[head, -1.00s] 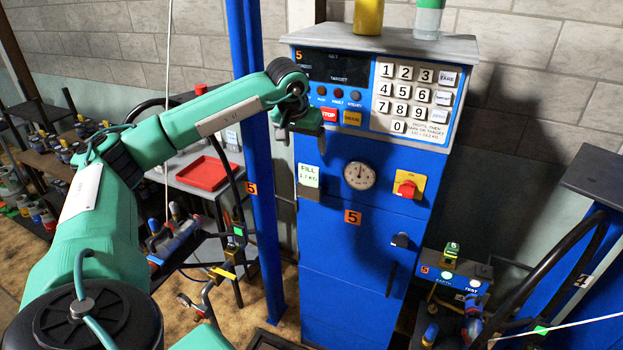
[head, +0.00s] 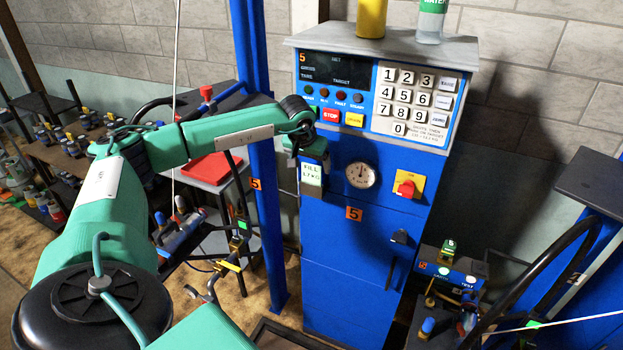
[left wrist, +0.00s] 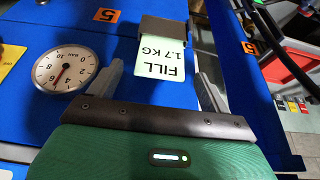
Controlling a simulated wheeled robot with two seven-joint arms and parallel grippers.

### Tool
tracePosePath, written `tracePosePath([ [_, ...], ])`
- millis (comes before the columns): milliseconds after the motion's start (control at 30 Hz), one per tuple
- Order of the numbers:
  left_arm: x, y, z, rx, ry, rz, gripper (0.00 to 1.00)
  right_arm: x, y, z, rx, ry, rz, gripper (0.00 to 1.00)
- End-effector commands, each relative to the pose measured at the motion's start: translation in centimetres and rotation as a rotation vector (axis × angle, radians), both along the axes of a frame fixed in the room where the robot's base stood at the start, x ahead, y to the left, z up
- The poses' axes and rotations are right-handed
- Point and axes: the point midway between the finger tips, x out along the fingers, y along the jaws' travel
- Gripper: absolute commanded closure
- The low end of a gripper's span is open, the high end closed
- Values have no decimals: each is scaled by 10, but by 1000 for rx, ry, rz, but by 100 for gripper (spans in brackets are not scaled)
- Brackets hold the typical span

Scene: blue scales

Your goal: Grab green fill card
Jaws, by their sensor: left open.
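The pale green fill card (head: 311,174), printed "FILL 1.7 KG", stands in a dark holder on the front of the blue scale cabinet (head: 345,270). In the left wrist view the card (left wrist: 163,60) shows upside down, its lower end in the grey holder (left wrist: 177,30). My left gripper (head: 312,160) is just above the card in the head view. In the left wrist view its two fingers (left wrist: 160,82) are apart, one on each side of the card's free end, with no visible grip on it. My right gripper is not in view.
A round gauge (head: 360,175) and a red rotary switch on a yellow plate (head: 408,185) are right of the card. The keypad panel (head: 370,95) is above.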

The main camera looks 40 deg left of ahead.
Motion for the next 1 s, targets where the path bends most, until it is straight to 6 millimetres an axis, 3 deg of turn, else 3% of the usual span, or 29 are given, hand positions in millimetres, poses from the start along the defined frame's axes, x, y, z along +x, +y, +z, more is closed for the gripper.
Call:
tracePosePath([
  [67,0,0,0,0,0,0,24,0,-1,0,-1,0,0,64],
  [333,0,0,1,0,0,0,77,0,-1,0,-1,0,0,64],
  [733,1,0,7,0,-3,1,77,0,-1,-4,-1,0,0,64],
  [1000,1,0,43,-1,-5,0,77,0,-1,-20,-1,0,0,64],
])
